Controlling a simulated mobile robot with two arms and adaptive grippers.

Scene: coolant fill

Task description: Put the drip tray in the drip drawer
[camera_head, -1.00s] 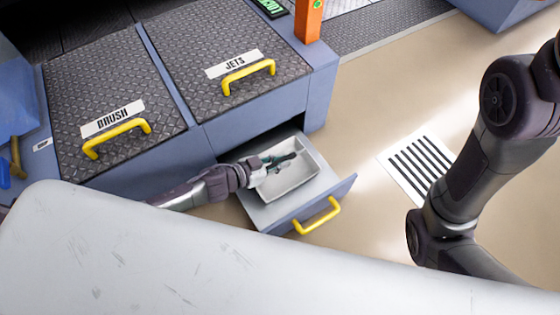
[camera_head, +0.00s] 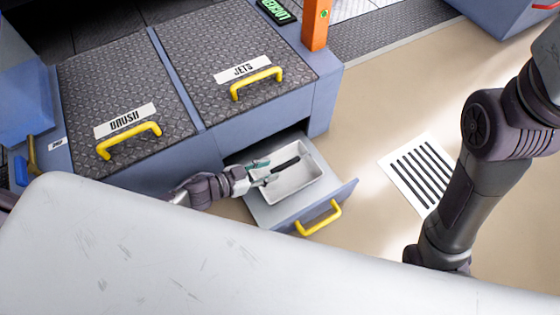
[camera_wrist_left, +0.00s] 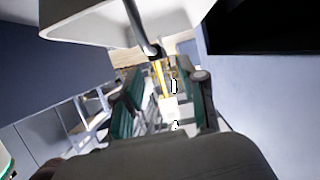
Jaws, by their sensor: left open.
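The drip tray (camera_head: 296,183) is a pale, shallow rectangular tray with a dark bar handle. It sits inside the pulled-out drip drawer (camera_head: 268,213), which has a yellow handle. My left gripper (camera_head: 267,172) is open at the left side of the tray, its green-padded fingers spread and nothing between them. In the left wrist view the open fingers (camera_wrist_left: 160,100) show below the tray (camera_wrist_left: 95,18) and its dark handle end. I cannot tell whether a finger touches the tray. My right gripper is out of view; only my right arm shows.
The cabinet has lids labelled BRUSH (camera_head: 125,110) and JETS (camera_head: 245,75) with yellow handles. An orange post (camera_head: 316,25) stands at the back. A large white surface (camera_head: 150,260) fills the front. The floor right of the drawer is clear around a striped floor grate (camera_head: 420,172).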

